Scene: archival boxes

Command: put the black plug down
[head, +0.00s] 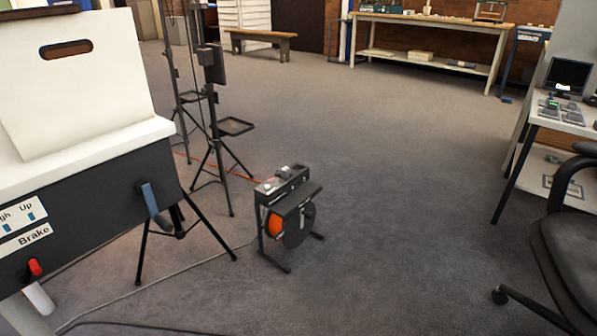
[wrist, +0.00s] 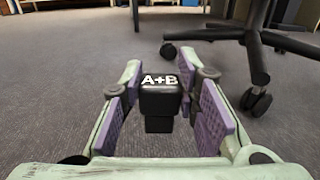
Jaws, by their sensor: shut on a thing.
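The black plug (wrist: 160,103) is in the wrist view, a dark block with white "A+B" lettering on its top. It sits between the purple pads of my gripper (wrist: 160,68), which is shut on it. The plug is held above the grey carpet, and its narrower lower part points toward the wrist. The head view shows neither my gripper nor the plug.
A cable reel (head: 286,220) stands on the carpet beside tripod stands (head: 215,125). A wheeled office chair (head: 572,240) is at the right by a desk (head: 565,122). A workbench (head: 430,22) stands at the back. The middle floor is clear; cables cross the lower left.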

